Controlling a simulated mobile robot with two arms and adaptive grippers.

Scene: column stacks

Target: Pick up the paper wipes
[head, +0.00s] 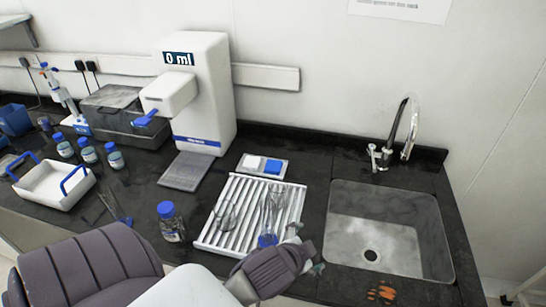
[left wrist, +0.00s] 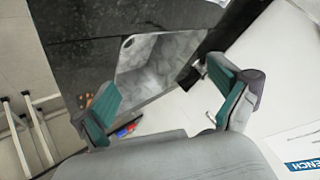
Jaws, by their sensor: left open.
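I cannot clearly pick out the paper wipes in either view. A small tray (head: 241,167) behind the drying rack holds a flat white piece (head: 253,162) and a blue piece (head: 273,166); I cannot tell whether the white one is wipes. My left gripper (head: 306,249) is over the counter's front, between the ribbed rack and the sink. In the left wrist view the left gripper (left wrist: 160,80) has its green-padded fingers wide apart with nothing between them. My right gripper is not in view.
A white ribbed rack (head: 207,236) holds glassware. A steel sink (head: 400,215) with a tall tap (head: 398,125) is at the right. A blue-capped bottle (head: 171,225), a white dispenser (head: 205,90) and a white carrier (head: 52,190) stand left. Orange marks (head: 383,293) lie before the sink.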

